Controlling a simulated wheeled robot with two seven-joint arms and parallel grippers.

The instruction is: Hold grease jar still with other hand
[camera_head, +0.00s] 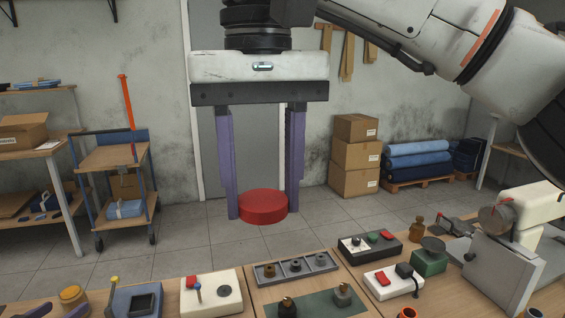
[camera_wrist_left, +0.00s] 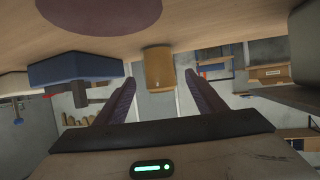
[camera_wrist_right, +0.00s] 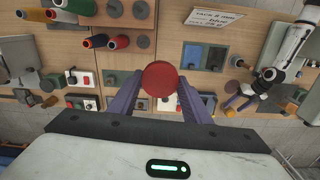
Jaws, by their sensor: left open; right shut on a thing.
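The grease jar, a squat yellow-tan jar (camera_head: 73,296), stands on the bench at the lower left of the head view. In the left wrist view the jar (camera_wrist_left: 158,66) appears upside down, centred between the fingertips of my open left gripper (camera_wrist_left: 158,86), with a gap on both sides. In the head view a bit of purple finger shows below the jar. My right gripper (camera_head: 263,204) is shut on a red round lid-like piece (camera_head: 263,207), held up above the bench. The red piece (camera_wrist_right: 160,79) also shows between the right fingers in the right wrist view.
A blue box-like device (camera_head: 135,301) stands close right of the jar. A white device with a red button (camera_head: 211,293), a grey tray (camera_head: 296,268) and several switch boxes fill the bench. Shelves and a cart (camera_head: 114,160) stand behind.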

